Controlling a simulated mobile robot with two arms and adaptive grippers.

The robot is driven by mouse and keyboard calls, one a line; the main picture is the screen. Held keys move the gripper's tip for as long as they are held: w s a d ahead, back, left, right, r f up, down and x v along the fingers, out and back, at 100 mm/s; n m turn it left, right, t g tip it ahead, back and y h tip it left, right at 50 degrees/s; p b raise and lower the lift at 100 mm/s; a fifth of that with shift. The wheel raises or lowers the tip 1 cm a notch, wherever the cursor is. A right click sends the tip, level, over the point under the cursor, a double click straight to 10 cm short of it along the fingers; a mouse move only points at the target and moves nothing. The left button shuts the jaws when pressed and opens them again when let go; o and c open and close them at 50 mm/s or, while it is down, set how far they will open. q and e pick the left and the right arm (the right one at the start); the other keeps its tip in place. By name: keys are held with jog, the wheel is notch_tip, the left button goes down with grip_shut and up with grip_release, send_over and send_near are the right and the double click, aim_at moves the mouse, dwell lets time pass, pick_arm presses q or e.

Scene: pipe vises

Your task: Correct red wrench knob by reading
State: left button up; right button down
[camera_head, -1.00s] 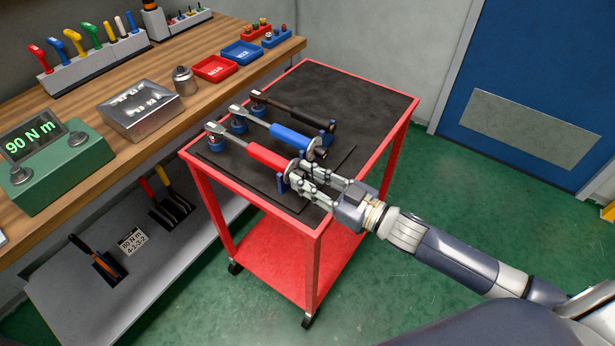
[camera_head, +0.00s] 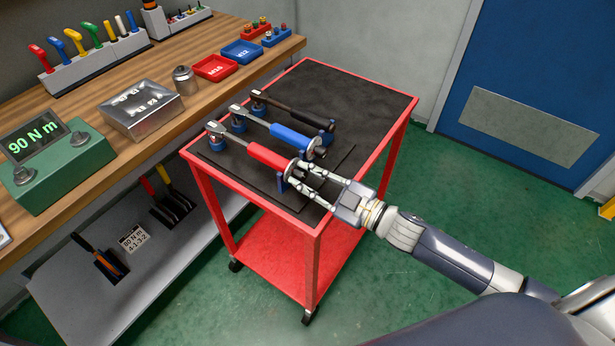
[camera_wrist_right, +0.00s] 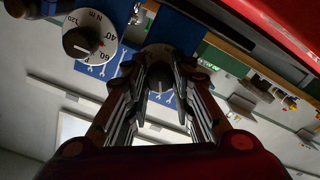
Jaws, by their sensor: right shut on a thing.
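The red wrench (camera_head: 268,155) lies on the black top of the red cart, nearest its front, with a pale dial (camera_head: 289,170) at its handle end. My right gripper (camera_head: 300,174) reaches in from the right and is shut on the knob at this end. The green tester (camera_head: 62,163) on the bench reads "90 N m". My left gripper is not in view.
A blue wrench (camera_head: 291,136) and a black wrench (camera_head: 298,111) lie close behind the red one; a numbered dial (camera_wrist_right: 83,42) shows beside my fingers. The cart's far right top (camera_head: 370,98) is clear. A card (camera_head: 133,239) lies on the shelf under the bench.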

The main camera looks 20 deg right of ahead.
jog(key=c, duration=1.3)
grip_release()
jog(key=shift+c, duration=0.2)
jog(key=v, duration=1.2)
jog(key=shift+d+f, duration=0.1)
jog(key=shift+d, duration=0.05)
